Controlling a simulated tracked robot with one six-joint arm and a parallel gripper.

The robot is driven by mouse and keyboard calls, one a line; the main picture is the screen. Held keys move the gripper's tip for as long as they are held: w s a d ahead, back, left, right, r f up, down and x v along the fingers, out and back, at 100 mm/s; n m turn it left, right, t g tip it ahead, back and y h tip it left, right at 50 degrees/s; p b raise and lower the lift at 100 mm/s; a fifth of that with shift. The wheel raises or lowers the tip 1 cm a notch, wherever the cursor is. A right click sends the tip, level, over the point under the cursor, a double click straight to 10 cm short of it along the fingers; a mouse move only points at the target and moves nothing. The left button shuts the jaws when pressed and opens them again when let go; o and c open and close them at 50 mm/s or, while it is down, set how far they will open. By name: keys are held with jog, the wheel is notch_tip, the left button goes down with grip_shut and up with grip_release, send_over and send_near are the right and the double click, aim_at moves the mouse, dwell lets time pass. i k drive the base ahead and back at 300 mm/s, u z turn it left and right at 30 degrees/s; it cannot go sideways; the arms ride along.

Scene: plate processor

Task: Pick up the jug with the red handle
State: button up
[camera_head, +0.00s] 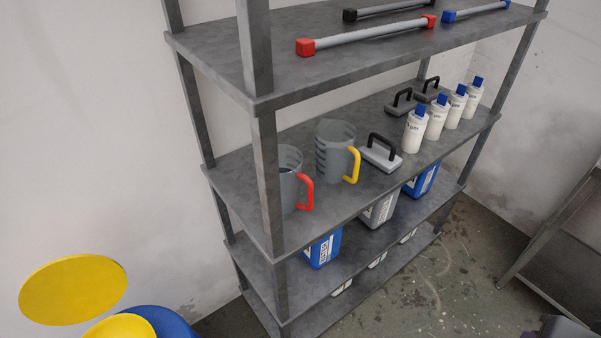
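The jug with the red handle (290,184) is a grey, see-through measuring jug. It stands upright on the middle shelf, at the near left end, partly hidden behind the front shelf post. Its red handle (305,191) faces right, toward the shelf's front edge. A similar jug with a yellow handle (334,150) stands just behind it to the right, apart from it. My gripper is not in view.
The grey shelf rack (262,163) has a front post close to the red-handled jug. Black-handled tools (381,155) and several white bottles (414,132) stand farther along the shelf. Red-ended bars (368,34) lie above; a blue canister (323,249) stands below.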

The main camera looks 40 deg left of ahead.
aim_at(290, 159)
jog(key=z, duration=0.05)
jog(key=i, duration=1.3)
jog(key=u, duration=4.1)
